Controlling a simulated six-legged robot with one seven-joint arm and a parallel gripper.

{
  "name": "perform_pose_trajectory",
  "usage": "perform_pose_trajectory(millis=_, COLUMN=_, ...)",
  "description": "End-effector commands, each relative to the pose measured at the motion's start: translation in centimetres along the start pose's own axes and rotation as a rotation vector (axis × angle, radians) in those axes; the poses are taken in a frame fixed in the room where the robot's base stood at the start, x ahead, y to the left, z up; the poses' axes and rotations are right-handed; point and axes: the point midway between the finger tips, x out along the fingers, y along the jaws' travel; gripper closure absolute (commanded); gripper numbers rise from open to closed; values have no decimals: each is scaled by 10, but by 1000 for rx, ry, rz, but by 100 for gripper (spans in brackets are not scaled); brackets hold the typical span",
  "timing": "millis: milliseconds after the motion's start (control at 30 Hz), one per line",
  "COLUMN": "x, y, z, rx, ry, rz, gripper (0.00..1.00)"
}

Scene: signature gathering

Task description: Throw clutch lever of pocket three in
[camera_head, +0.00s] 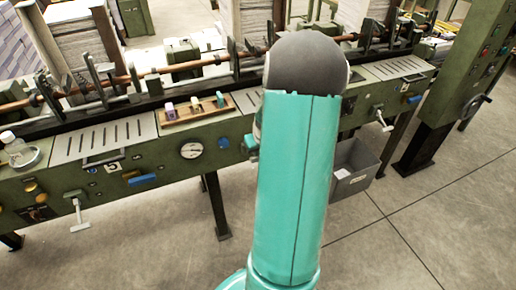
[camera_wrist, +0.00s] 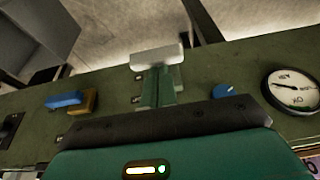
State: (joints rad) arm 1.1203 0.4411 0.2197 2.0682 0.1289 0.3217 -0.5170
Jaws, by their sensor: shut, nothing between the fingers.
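A pale T-shaped clutch lever handle (camera_wrist: 157,56) sticks out from the green machine front in the wrist view. My gripper (camera_wrist: 157,82) is shut and empty, its fingers overlapping the lever below the crossbar. I cannot tell whether they touch it. Similar levers show there at the left (camera_head: 78,212) and at the right (camera_head: 381,119).
Beside the lever are a blue handle (camera_wrist: 64,100), a yellow-brown part (camera_wrist: 89,101), a blue knob (camera_wrist: 224,90) and a round dial (camera_wrist: 291,89). A grey bin (camera_head: 352,168) stands on the floor at the right. The foreground floor is clear.

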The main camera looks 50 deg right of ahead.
Motion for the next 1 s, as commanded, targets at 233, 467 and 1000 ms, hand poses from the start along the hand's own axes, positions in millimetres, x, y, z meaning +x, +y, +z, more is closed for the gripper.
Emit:
perform_pose_trajectory(millis=233, x=13, y=1, z=18, rx=3, ry=-2, rz=0, gripper=100)
perform_pose_trajectory(millis=467, x=23, y=0, z=27, rx=1, ry=-1, rz=-1, gripper=100)
perform_pose_trajectory(millis=1000, x=34, y=2, z=35, rx=7, ry=105, rz=0, gripper=100)
